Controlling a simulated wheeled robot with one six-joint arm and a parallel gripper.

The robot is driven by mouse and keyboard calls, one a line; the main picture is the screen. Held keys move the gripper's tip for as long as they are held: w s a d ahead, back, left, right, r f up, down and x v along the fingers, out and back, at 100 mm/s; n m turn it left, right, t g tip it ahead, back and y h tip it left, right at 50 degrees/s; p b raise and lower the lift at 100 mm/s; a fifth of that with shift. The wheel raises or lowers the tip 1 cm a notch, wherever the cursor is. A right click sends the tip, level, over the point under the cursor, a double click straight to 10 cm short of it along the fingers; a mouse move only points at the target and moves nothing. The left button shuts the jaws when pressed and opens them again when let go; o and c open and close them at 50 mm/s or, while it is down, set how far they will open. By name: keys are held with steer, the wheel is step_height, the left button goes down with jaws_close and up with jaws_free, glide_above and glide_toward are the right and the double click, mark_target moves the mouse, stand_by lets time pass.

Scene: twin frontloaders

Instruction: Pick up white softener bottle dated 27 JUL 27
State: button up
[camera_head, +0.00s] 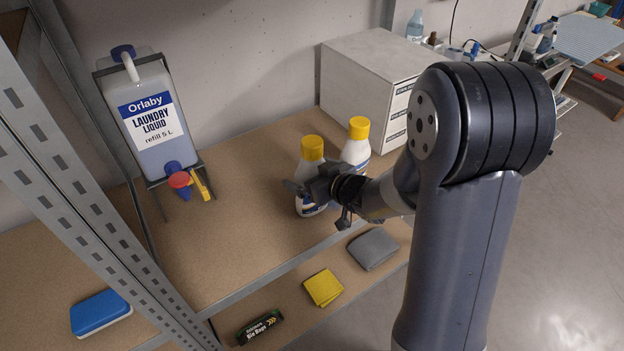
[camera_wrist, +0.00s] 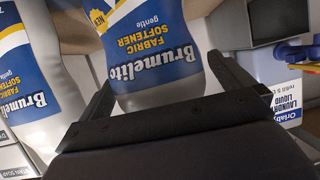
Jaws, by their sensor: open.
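Two white softener bottles with yellow caps stand upright on the shelf in the head view: a nearer left one (camera_head: 308,171) and a right one (camera_head: 355,153) just behind it. My gripper (camera_head: 316,186) is at the left bottle, partly hiding its body. In the wrist view the picture is upside down; my open gripper (camera_wrist: 170,88) has a finger on each side of that bottle (camera_wrist: 150,48), with its blue Brumelito label facing me. The other bottle (camera_wrist: 38,75) is at the left, outside the fingers. I cannot read a date on either bottle; finger contact is unclear.
A laundry liquid refill canister (camera_head: 150,115) hangs in a rack at the left, with a red-and-blue nozzle (camera_head: 180,183). A white drawer box (camera_head: 365,75) stands behind the bottles. The shelf (camera_head: 240,240) is clear in front. Cloths (camera_head: 323,287) lie on the lower shelf.

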steer(key=shift+c, duration=0.2)
steer(key=c, duration=1.5)
steer(key=shift+r, duration=0.1)
steer(key=shift+c, duration=0.2)
